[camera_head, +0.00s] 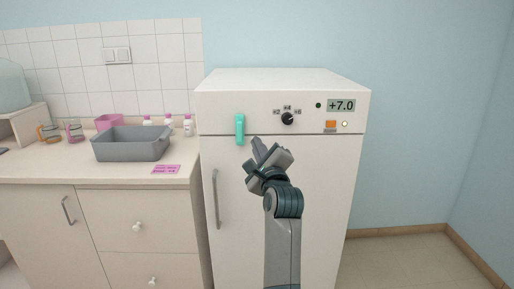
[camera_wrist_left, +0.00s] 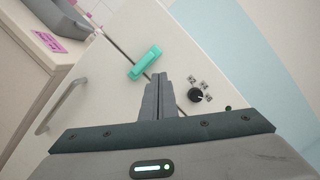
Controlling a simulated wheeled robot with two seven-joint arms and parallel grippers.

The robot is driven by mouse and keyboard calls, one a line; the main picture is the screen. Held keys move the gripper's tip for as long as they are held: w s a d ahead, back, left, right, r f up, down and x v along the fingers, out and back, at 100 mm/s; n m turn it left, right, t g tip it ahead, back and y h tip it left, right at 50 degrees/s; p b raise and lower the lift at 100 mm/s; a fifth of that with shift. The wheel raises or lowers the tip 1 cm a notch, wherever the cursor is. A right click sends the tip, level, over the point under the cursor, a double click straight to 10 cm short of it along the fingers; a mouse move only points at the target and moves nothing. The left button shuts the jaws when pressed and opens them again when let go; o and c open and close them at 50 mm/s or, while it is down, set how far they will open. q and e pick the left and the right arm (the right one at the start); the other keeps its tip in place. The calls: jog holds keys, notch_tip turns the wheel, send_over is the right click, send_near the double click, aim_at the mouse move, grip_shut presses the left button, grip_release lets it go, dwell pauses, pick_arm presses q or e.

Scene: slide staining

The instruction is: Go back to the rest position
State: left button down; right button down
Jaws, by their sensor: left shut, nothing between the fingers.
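My left gripper (camera_head: 258,143) is in front of the white fridge (camera_head: 230,88), below its control panel. In the left wrist view its two fingers (camera_wrist_left: 158,80) are together with nothing between them. The fingertips point toward the fridge front, close to a teal handle (camera_head: 240,129). The teal handle also shows in the left wrist view (camera_wrist_left: 146,63), just beyond the fingertips. I cannot tell how far apart they are. My right gripper is in neither view.
A black dial (camera_head: 288,118) and a display (camera_head: 341,105) reading +7.0 are on the fridge panel. On the counter (camera_head: 60,165) at left stand a grey basin (camera_head: 130,147), several small bottles and a pink label (camera_head: 166,169). Floor at right (camera_head: 395,262) is clear.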

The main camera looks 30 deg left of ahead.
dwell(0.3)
